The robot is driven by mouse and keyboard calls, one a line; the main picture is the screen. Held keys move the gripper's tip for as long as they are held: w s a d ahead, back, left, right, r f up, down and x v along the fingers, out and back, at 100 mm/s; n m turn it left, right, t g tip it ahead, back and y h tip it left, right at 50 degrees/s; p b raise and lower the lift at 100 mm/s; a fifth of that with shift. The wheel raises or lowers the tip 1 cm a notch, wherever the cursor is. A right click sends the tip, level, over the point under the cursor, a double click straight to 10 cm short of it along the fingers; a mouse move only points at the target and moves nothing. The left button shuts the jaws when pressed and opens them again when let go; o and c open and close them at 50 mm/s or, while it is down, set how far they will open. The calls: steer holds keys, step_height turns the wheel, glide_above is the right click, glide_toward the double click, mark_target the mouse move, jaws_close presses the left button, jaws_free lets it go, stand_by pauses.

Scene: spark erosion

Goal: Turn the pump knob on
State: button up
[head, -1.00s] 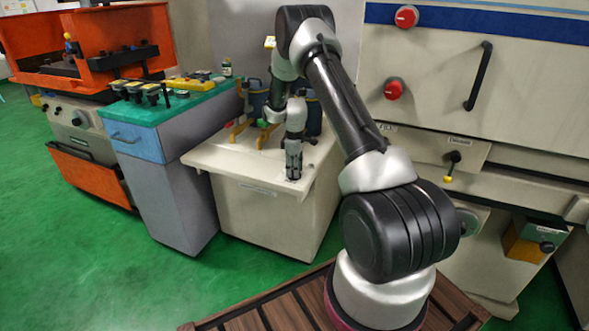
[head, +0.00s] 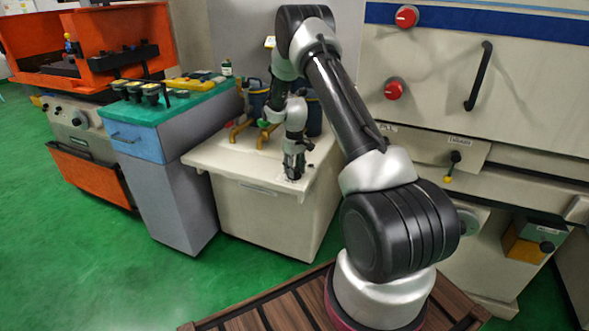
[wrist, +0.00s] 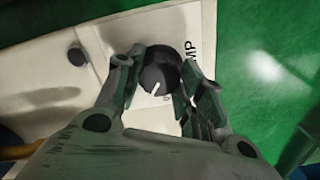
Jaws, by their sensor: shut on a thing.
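The pump knob (wrist: 158,72) is a round black knob with a white pointer line, on a pale panel in the wrist view. Printed letters ending in "MP" stand beside it, partly covered by a finger. My gripper (wrist: 160,86) has a finger on either side of the knob and is shut on it. The pointer line slants toward the lower left in the wrist view. In the head view my gripper (head: 293,175) is at the front part of the white cabinet top (head: 225,160), and it hides the knob there.
A second small dark round knob (wrist: 77,56) sits on the panel in the wrist view. A green-topped cabinet (head: 180,105) is to the left, a large cream machine (head: 435,70) to the right.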

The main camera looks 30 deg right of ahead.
steer(key=m, duration=0.5)
steer(key=shift+m, duration=0.3)
steer(key=m, duration=0.4)
steer(key=shift+m, duration=0.4)
steer(key=o, duration=1)
step_height(320, 180, up, 12)
stand_by(0.5)
